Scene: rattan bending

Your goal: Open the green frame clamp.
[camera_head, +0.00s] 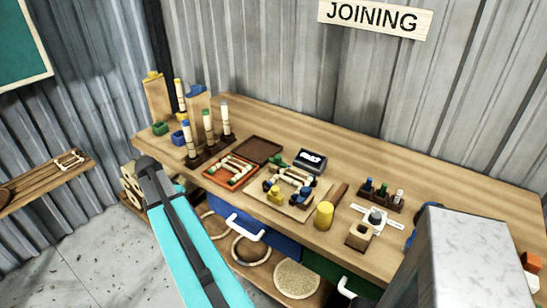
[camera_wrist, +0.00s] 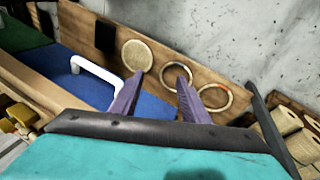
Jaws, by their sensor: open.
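A small green clamp (camera_head: 277,159) is at the back left of the light board (camera_head: 262,203) on the bench, by a frame of pale rattan pieces (camera_head: 294,174). A yellow clamp (camera_head: 274,193) and a blue clamp (camera_head: 304,195) sit at the front of the same frame. Whether the green clamp is open or shut is too small to tell. My gripper (camera_wrist: 157,88) is open and empty in the wrist view, its two purple fingers apart. It is away from the clamp, off the bench's front left, facing the lower shelf and the blue drawer (camera_wrist: 113,82).
Left of the board are an orange tray (camera_head: 232,181) with rattan pieces and a dark empty tray (camera_head: 258,150). Tall posts (camera_head: 208,127) stand further left. A yellow cylinder (camera_head: 324,214) and a wooden block (camera_head: 360,234) stand right. A white drawer handle (camera_wrist: 97,72) sticks out.

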